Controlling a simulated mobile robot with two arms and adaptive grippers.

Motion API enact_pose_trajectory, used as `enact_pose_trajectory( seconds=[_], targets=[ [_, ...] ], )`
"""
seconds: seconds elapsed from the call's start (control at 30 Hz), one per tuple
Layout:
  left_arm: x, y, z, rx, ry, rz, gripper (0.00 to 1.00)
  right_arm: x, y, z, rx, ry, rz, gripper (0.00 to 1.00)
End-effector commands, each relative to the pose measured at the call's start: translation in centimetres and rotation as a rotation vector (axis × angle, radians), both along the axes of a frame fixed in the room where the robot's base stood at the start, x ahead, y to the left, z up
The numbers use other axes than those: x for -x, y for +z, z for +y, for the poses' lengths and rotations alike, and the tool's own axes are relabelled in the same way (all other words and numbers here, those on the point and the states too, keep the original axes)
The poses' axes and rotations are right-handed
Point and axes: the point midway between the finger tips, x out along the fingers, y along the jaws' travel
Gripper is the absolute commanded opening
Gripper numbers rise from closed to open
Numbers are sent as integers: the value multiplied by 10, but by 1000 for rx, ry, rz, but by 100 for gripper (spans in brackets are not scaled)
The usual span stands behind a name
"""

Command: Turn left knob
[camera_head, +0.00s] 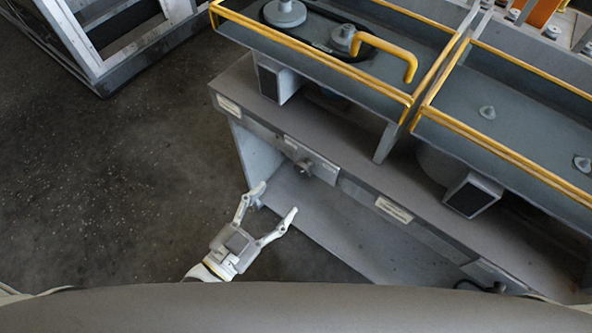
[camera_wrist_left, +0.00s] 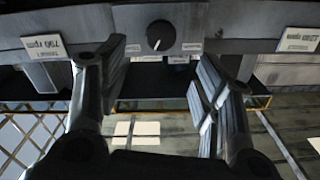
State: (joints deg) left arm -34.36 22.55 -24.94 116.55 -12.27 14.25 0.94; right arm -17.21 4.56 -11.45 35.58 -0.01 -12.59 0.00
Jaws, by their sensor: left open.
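The left knob (camera_head: 304,166) is a small dark round knob on the front face of the grey housing (camera_head: 350,178). In the left wrist view the knob (camera_wrist_left: 161,35) is black with a white pointer line, near the top centre on a light plate. My left gripper (camera_head: 277,201) is open and empty, with its fingers pointing toward the housing. It is apart from the knob, below and to the left of it in the head view. In the left wrist view the two fingers (camera_wrist_left: 160,78) stand either side of the knob's line, below it. My right gripper is not in view.
Labels (camera_wrist_left: 44,46) flank the knob on the panel. Yellow rails (camera_head: 330,55) and a bent yellow handle (camera_head: 390,48) sit above on the housing top. A grey metal frame (camera_head: 110,45) stands at upper left. The dark floor (camera_head: 120,190) to the left is clear.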

Motion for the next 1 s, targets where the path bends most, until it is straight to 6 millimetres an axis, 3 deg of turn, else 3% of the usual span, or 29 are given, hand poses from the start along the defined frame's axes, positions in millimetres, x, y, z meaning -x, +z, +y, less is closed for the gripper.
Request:
enact_pose_trajectory(
  seconds=[0.5,1.0],
  targets=[
    [-65,1,-46,0,1,0,59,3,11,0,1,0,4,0],
    [-75,0,-54,-1,1,1,58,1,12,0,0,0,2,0]
  ],
)
